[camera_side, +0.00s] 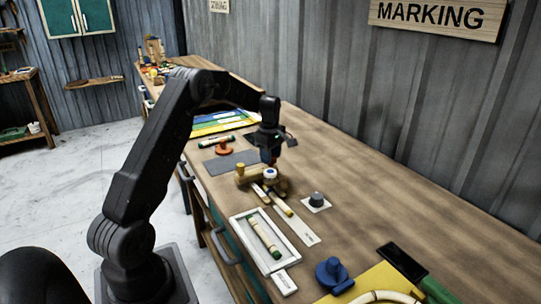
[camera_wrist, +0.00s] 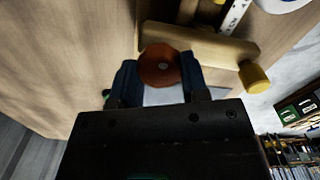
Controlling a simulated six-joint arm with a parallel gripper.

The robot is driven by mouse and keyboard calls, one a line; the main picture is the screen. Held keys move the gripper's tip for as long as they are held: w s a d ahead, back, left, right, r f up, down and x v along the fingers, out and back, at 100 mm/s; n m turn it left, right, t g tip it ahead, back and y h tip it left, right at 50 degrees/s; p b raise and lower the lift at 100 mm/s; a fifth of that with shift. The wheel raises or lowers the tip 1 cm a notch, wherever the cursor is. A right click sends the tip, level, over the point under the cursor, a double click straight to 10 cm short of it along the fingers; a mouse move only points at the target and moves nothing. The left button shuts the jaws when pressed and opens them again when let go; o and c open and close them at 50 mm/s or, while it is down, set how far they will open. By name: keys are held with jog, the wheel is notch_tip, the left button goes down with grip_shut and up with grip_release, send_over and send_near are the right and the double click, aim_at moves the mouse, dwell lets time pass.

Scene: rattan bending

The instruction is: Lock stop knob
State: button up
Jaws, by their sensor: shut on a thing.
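My gripper (camera_side: 268,150) reaches down over the wooden jig (camera_side: 250,180) on the bench. The fingers are shut on this knob. The knob sits beside the jig's wooden bar (camera_wrist: 205,46). A yellow knob (camera_wrist: 254,78) stands at the bar's end; it also shows in the side view (camera_side: 240,168). In the side view my fingers mostly hide the red knob.
A white-topped round part (camera_side: 270,174) stands close to my gripper. A framed tray (camera_side: 236,226) with a green-ended stick, a grey knob on a white plate (camera_side: 316,200) and a blue clamp (camera_side: 333,274) lie nearer. The bench (camera_side: 400,205) is clear on the right.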

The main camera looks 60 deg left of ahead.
jog(key=m, duration=0.8)
jog(key=shift+m, duration=0.3)
jog(key=m, duration=0.4)
jog(key=shift+m, duration=0.3)
jog(key=m, duration=0.4)
jog(key=shift+m, duration=0.3)
jog(key=o, duration=0.9)
